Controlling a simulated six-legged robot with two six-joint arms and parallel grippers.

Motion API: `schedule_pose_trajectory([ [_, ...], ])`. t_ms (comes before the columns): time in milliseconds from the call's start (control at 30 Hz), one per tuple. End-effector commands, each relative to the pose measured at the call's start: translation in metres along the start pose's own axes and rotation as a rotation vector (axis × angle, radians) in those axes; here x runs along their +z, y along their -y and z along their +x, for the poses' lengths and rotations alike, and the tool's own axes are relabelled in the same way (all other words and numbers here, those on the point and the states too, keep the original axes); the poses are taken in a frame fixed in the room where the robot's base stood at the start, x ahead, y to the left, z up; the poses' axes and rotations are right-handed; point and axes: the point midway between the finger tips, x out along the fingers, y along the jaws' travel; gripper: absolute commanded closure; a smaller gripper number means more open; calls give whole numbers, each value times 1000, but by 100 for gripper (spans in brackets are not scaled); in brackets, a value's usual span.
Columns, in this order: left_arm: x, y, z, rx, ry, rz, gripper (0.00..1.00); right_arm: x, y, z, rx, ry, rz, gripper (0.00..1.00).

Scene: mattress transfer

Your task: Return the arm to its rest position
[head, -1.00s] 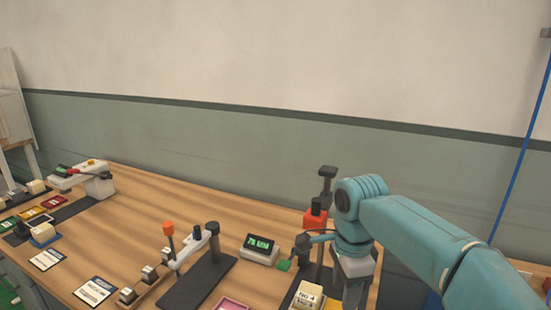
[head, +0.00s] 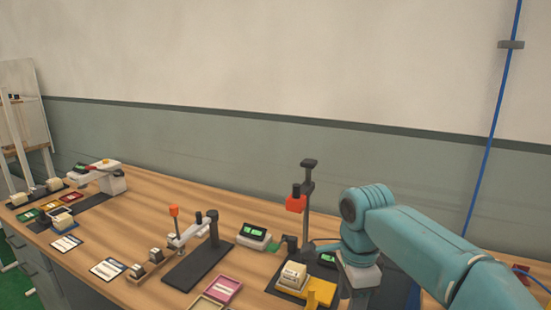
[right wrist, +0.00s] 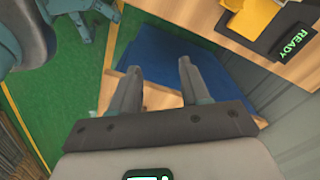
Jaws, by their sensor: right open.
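My right arm (head: 410,240) comes in from the right in the head view, bent over the right end of the workbench. Its gripper is hidden below the wrist and the lower picture edge there. In the right wrist view my right gripper (right wrist: 155,80) is open, its two grey fingers apart with nothing between them. It hangs beside the bench, over a blue surface (right wrist: 215,75) and green floor (right wrist: 145,20). My left gripper is not in view.
A blue cable (head: 487,150) hangs at right.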

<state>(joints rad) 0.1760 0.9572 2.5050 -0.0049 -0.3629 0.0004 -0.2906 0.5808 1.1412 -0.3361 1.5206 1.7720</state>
Motion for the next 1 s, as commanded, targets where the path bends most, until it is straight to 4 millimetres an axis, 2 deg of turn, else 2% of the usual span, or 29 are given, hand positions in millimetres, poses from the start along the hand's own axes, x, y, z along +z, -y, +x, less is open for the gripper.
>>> schedule_pose_trajectory([
  [33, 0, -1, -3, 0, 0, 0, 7, -15, 2, 8, 24, -1, 33, 54],
  [67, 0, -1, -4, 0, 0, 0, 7, -22, 3, 16, 42, -2, 46, 54],
  [200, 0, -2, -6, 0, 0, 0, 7, -36, -6, 54, 152, -7, 70, 54],
  [367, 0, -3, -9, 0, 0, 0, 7, -43, -29, 103, 285, 6, 78, 54],
  [567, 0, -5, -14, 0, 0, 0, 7, -38, -71, 186, 410, 91, 7, 54],
  [667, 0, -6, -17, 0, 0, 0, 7, -26, -109, 241, 449, 190, -94, 54],
  [700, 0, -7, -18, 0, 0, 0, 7, -17, -130, 265, 453, 246, -151, 54],
  [800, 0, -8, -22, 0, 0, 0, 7, 12, -189, 316, 403, 394, -325, 54],
  [900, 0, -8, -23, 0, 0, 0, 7, 39, -238, 344, 281, 492, -511, 54],
  [1000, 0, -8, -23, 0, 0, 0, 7, 58, -269, 357, 122, 511, -714, 54],
])
